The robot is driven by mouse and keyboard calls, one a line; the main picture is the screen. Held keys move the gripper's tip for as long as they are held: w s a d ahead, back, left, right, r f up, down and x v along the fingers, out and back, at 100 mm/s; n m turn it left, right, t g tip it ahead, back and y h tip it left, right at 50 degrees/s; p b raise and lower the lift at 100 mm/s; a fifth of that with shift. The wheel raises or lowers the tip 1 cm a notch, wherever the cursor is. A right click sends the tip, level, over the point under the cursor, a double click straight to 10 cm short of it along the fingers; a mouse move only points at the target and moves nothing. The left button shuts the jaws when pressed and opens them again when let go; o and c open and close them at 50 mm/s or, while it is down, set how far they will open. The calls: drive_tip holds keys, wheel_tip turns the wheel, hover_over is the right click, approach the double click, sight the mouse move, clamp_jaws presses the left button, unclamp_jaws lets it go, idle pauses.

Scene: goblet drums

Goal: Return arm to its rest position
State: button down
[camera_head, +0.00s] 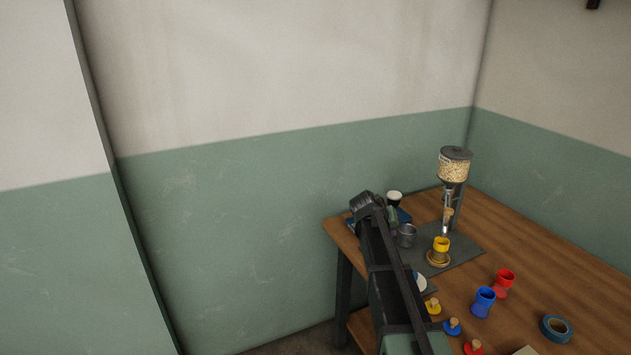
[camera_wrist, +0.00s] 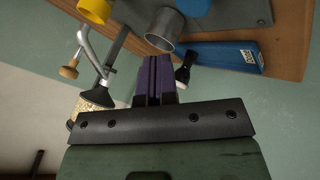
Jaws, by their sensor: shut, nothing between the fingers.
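My gripper (camera_wrist: 156,66) shows in the wrist view with its two purple fingers together and nothing between them. A grey metal cup (camera_wrist: 164,31) appears just beyond the fingertips, apart from or touching them I cannot tell. In the head view my arm reaches over the table's left part and hides the gripper. A yellow goblet drum (camera_head: 441,245) stands on a round base under the spout of a grain dispenser (camera_head: 454,168). A blue goblet drum (camera_head: 483,303) and a red one (camera_head: 503,281) stand on the wooden table (camera_head: 590,277) to the right.
The metal cup (camera_head: 406,236) stands beside my arm on the dark mat (camera_head: 469,240). A blue box (camera_wrist: 226,58) lies near the table edge. Yellow, blue and red knobbed discs (camera_head: 452,327) line the front, with a tape roll (camera_head: 556,329) at right. Space left of the table is clear.

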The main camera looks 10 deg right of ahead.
drive_tip(key=s+a+f+n+g+y+p, duration=0.1)
drive_tip(key=s+a+y, duration=0.3)
drive_tip(key=s+a, duration=0.6)
drive_tip(key=s+a+n+g+y+p, duration=0.1)
drive_tip(key=s+a+n+g+y, duration=0.1)
drive_tip(key=s+a, duration=0.8)
drive_tip(key=s+y, duration=0.1)
drive_tip(key=s, duration=0.8)
drive_tip(key=shift+a+f+y+p, duration=0.3)
drive_tip(key=shift+a+f+y, duration=0.05)
drive_tip(key=shift+f+y, duration=0.05)
drive_tip(key=shift+w, duration=0.1)
